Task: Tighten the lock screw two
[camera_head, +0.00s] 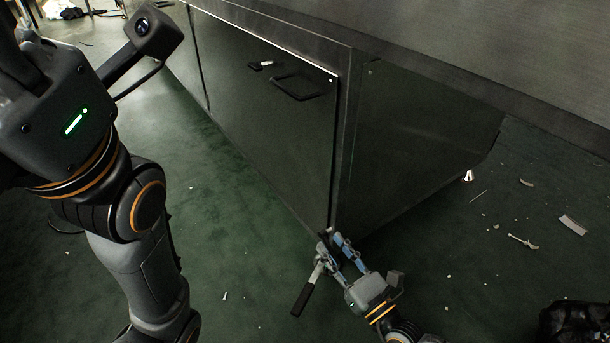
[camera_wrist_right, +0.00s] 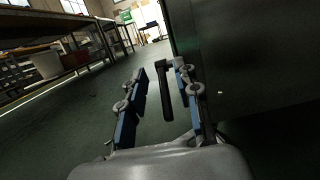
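A lever with a black handle (camera_head: 303,296) and a grey metal head stands out near the lower front corner of the steel cabinet; I take it to be lock screw two. In the right wrist view the handle (camera_wrist_right: 165,92) hangs down, its head close to the cabinet's edge. My right gripper (camera_head: 328,238) has its blue-padded fingers apart at that corner. In the right wrist view (camera_wrist_right: 163,80) the handle shows between the fingers, nearer the right one; contact cannot be told. My left arm rises at the left; its fingers are not clearly seen.
The steel dryer cabinet (camera_head: 265,110) has a door with a black handle (camera_head: 297,87). Small debris lies on the green floor (camera_head: 235,240) right of the cabinet, and a dark object (camera_head: 575,322) at lower right. Shelves and a white bucket (camera_wrist_right: 47,63) stand left in the wrist view.

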